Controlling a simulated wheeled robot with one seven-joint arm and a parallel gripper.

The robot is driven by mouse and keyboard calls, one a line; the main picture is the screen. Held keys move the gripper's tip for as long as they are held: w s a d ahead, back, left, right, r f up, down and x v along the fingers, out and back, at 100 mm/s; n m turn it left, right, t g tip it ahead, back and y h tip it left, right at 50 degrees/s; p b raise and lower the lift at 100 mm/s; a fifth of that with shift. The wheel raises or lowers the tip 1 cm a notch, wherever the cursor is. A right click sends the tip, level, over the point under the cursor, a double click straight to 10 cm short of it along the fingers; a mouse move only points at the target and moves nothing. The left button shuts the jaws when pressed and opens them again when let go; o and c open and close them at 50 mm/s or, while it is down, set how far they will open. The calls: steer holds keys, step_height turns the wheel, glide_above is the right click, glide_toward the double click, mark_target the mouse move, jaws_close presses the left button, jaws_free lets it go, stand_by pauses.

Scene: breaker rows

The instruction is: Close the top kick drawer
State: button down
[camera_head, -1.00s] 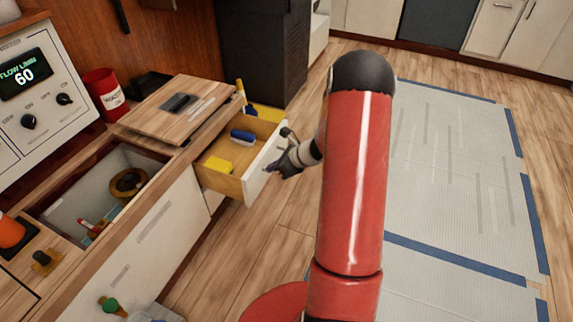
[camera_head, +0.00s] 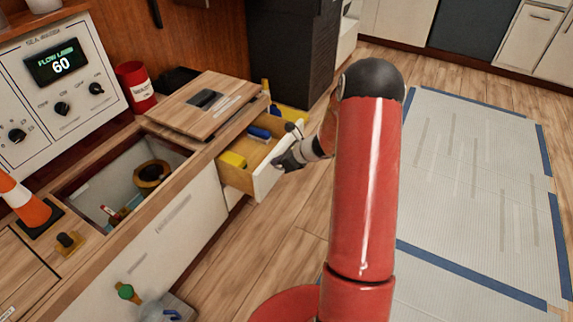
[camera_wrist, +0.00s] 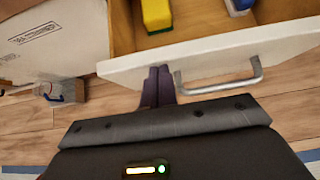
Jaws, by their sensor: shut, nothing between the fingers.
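The top kick drawer stands partly open, sticking out from the cabinet under the counter; its white front (camera_head: 268,176) faces right. In the wrist view the drawer front (camera_wrist: 125,71) has a grey bar handle (camera_wrist: 225,85). My gripper (camera_head: 279,162) is at the outer face of the drawer front. In the wrist view its shut fingers (camera_wrist: 158,82) are against or very near the front, just left of the handle and not around it. Inside the drawer are a yellow block (camera_wrist: 156,15) and a blue-and-white item (camera_wrist: 239,6).
A wooden board (camera_head: 190,105) lies on the counter above the drawer. An open counter bin (camera_head: 115,180) holds a tape roll. An orange cone (camera_head: 25,205) stands at left. Open wooden floor (camera_head: 300,240) lies in front of the cabinet.

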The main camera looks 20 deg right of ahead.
steer(key=w+a, duration=0.8)
steer(key=w, duration=0.2)
steer(key=shift+w+p, duration=0.15)
steer(key=shift+p, duration=0.3)
